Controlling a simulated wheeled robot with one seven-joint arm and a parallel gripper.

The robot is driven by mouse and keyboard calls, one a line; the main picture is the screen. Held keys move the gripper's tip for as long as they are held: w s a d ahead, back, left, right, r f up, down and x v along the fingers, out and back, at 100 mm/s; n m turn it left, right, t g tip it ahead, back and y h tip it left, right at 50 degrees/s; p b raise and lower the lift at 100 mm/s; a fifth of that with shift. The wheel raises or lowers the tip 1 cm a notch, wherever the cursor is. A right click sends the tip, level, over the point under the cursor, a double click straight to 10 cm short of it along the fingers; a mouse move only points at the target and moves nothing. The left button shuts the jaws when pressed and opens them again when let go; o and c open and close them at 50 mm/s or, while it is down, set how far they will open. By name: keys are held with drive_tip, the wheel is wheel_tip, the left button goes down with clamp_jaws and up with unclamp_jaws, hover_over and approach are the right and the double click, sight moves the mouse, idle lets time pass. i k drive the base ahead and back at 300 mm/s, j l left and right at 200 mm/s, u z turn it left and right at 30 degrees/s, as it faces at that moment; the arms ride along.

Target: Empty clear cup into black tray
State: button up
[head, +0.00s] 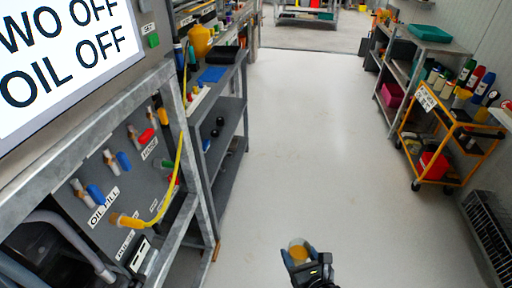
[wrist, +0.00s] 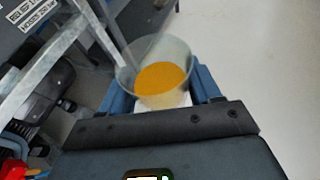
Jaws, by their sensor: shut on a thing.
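The clear cup (wrist: 188,62) is in my gripper (wrist: 160,92), with a blue finger on each side of it. It looks near upright and has orange-yellow liquid (wrist: 161,78) in its bottom. In the head view the cup (head: 299,245) and my gripper (head: 300,262) are at the bottom middle, over the open floor. A dark, flat tray-like thing (head: 222,55) is on the top of the grey bench at upper left; I cannot tell for certain that it is the black tray.
A metal frame with an oil panel (head: 120,165) stands nearer. An orange cart (head: 449,128) stands at right. The aisle floor (head: 310,140) is clear.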

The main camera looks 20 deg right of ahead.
sight(226, 54)
drive_tip(key=i+l+u, duration=0.1)
drive_tip(key=i+l, duration=0.2)
drive_tip(key=i+l+u, duration=0.1)
drive_tip(key=i+l, duration=0.25)
drive_tip(key=i+l+u, duration=0.15)
drive_tip(key=i+l, duration=0.15)
drive_tip(key=i+l+u, duration=0.1)
drive_tip(key=i+l, duration=0.15)
drive_tip(key=l, duration=0.2)
drive_tip(key=i+l+u, duration=0.1)
drive_tip(key=i+l, duration=0.2)
drive_tip(key=i+l+u, duration=0.1)
drive_tip(key=i+l, duration=0.15)
drive_tip(key=l, duration=0.3)
drive_tip(key=i+l+u, duration=0.15)
drive_tip(key=l, duration=0.3)
drive_tip(key=i+l+u, duration=0.1)
drive_tip(key=i+l, duration=0.2)
drive_tip(key=l, duration=0.2)
